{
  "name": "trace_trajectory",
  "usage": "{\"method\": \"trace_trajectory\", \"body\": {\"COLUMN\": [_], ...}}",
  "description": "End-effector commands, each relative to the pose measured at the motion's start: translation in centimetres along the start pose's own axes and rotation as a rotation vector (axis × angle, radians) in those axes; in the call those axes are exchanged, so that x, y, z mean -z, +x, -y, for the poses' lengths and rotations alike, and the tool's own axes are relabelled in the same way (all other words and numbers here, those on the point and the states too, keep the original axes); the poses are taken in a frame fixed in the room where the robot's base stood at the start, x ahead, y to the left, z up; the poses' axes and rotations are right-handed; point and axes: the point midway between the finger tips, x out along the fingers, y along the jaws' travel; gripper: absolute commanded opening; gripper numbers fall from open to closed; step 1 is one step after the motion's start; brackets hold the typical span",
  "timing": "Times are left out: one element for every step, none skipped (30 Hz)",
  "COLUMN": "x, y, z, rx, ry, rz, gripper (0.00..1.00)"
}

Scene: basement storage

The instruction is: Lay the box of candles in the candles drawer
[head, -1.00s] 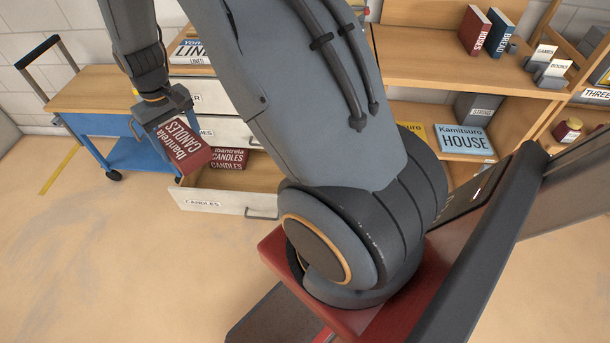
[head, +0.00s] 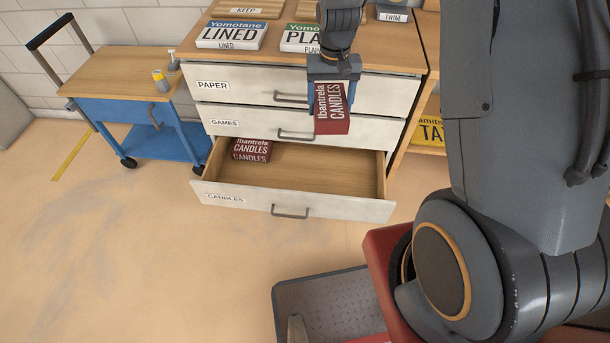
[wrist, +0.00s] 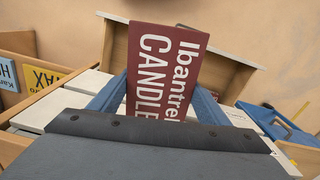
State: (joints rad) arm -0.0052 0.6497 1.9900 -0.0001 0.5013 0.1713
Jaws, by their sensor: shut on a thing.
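My gripper (head: 334,82) is shut on a dark red box of candles (head: 331,112), which hangs below it in front of the cabinet, above the right part of the open drawer. In the wrist view the box (wrist: 166,70) sits between my two blue fingers. The candles drawer (head: 290,208) is the lowest one, pulled out, with a "CANDLES" label at its front left. Another red candles box (head: 251,149) lies inside at the back left. The middle and right of the drawer floor are bare.
Above are the shut games drawer (head: 245,124) and paper drawer (head: 245,88). Boxes labelled "LINED" (head: 231,35) and "PLAIN" (head: 305,38) lie on the cabinet top. A blue cart (head: 110,108) stands left. The floor before the drawer is clear near its front.

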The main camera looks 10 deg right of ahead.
Motion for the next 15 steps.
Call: {"method": "trace_trajectory", "body": {"x": [0.4,0.5,0.7,0.8,0.9,1.1,1.2,1.3,1.4,1.6,1.7,1.8,1.9,2.0,2.2], "y": [2.0,2.8,3.7,4.4,5.1,6.0,6.7,7.4,8.3,9.0,9.7,10.6,11.2,11.9,12.8], "z": [0.1,0.1,0.1,0.1,0.1,0.1,0.1,0.1,0.1,0.2,0.2,0.2,0.2,0.3,0.3], "rx": [0.0,0.0,0.0,0.0,0.0,0.0,0.0,0.0,0.0,0.0,0.0,0.0,0.0,0.0,0.0], "ry": [0.055,0.092,0.144,0.182,0.22,0.271,0.309,0.347,0.398,0.435,0.473,0.523,0.56,0.598,0.648], "rz": [0.001,0.001,0.001,0.001,0.001,0.001,0.001,0.001,0.001,0.001,0.001,0.001,0.001,0.001,0.001], "gripper": [0.43,0.43,0.43,0.43,0.43,0.43,0.43,0.43,0.43,0.43,0.43,0.43,0.43,0.43,0.43]}}
